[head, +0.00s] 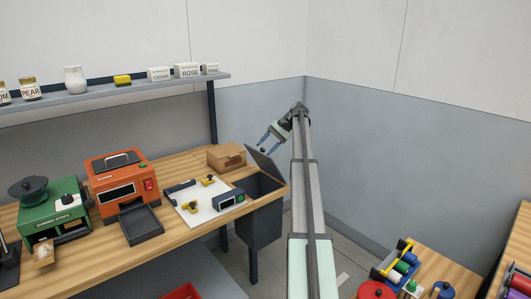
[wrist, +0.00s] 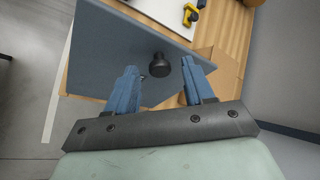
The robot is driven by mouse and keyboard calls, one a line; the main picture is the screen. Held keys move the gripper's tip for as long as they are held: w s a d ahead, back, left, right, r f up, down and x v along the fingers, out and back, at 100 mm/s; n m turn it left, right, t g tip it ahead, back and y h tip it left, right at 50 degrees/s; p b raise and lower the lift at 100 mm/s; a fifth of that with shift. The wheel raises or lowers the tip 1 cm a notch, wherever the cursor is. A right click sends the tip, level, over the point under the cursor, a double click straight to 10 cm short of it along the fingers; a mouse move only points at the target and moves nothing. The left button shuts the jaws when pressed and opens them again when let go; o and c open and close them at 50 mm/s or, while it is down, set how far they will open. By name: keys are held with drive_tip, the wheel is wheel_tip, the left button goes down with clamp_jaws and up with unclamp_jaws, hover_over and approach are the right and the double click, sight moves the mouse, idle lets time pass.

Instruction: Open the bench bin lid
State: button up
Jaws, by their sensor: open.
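The bench bin (head: 262,222) is a dark grey box at the right end of the wooden bench. Its lid (head: 264,163) stands raised and tilted at the back edge, with the bin's dark opening showing in front. In the wrist view the lid (wrist: 115,45) is a blue-grey panel with a round black knob (wrist: 160,65). My gripper (head: 263,142) is open above the lid, with blue fingers. In the wrist view my gripper (wrist: 160,72) has the knob between its spread fingertips in the picture, with gaps on both sides; contact is not visible.
A cardboard box (head: 226,157) sits close to the lid's left. A white board (head: 206,203) with yellow clamps and a small device lies left of the bin. Orange (head: 121,180) and green machines stand further left. A shelf (head: 120,88) runs above; the grey wall is behind my arm.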

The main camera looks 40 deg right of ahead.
drive_tip(key=shift+a+f, duration=0.15)
drive_tip(key=shift+a, duration=0.4)
drive_tip(key=a+f+n+h, duration=0.2)
drive_tip(key=a+f+h, duration=1)
drive_tip(key=d+v, duration=0.1)
drive_tip(key=v, duration=1.3)
drive_tip(key=s+a+f+n+g, duration=0.1)
drive_tip(key=s+a+f, duration=0.3)
drive_tip(key=s+f, duration=0.8)
wheel_tip(320, 180, down, 4)
drive_tip(key=shift+f+n+g, duration=0.1)
drive_tip(key=shift+n+g, duration=0.3)
drive_tip(key=shift+n, duration=0.5)
